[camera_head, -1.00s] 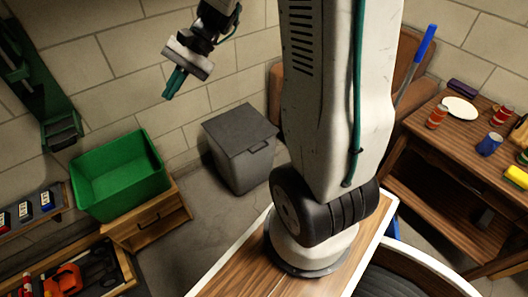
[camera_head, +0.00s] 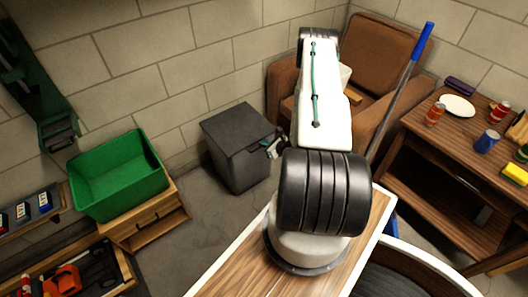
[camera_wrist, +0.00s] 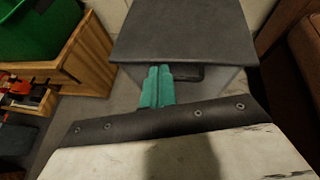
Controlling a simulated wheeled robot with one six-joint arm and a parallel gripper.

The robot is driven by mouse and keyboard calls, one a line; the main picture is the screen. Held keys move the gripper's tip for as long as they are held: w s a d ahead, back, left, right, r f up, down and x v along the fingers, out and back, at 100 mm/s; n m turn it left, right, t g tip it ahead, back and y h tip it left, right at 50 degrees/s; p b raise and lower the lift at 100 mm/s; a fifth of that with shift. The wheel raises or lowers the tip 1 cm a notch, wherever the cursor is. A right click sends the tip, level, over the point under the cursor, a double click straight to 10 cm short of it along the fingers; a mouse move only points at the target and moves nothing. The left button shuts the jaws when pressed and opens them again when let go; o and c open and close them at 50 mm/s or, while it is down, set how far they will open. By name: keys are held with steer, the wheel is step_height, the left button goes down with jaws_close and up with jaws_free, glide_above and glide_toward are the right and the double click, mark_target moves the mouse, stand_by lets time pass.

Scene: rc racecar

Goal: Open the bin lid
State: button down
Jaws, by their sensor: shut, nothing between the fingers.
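The grey bin (camera_head: 236,150) stands on the floor against the wall. Its flat dark lid (camera_head: 236,127) is closed. In the wrist view the lid (camera_wrist: 185,35) fills the top middle, with a dark handle (camera_wrist: 187,73) on the bin's front just below the lid's edge. My gripper (camera_wrist: 158,72) has its green fingers shut together and empty. The fingertips are at the front of the bin, beside the left part of the handle in the picture; I cannot tell whether they touch it. In the head view my gripper (camera_head: 277,147) is small at the bin's right side, partly hidden by my arm.
A green crate (camera_head: 118,176) sits on a wooden cabinet (camera_head: 150,219) left of the bin. A brown armchair (camera_head: 372,62) stands behind my arm to the right. A wooden table (camera_head: 437,138) with a plate, cans and a mug is at far right. Grey floor lies before the bin.

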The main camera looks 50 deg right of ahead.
steer(key=s+f+m+g+h, duration=0.1)
steer(key=s+f+m+h, duration=0.15)
steer(key=s+f, duration=0.45)
steer(key=s+f+x, duration=0.1)
steer(key=x, duration=1)
steer(key=shift+w+d+r+m, duration=0.1)
steer(key=shift+w+r, duration=0.1)
steer(key=shift+r, duration=0.4)
steer(key=shift+w+d+r+m, duration=0.1)
steer(key=shift+w+r, duration=0.15)
steer(key=shift+r, duration=0.35)
steer(key=shift+w+d+r+m, duration=0.1)
steer(key=shift+w+r, duration=0.1)
steer(key=shift+r, duration=0.4)
steer(key=shift+g, duration=0.3)
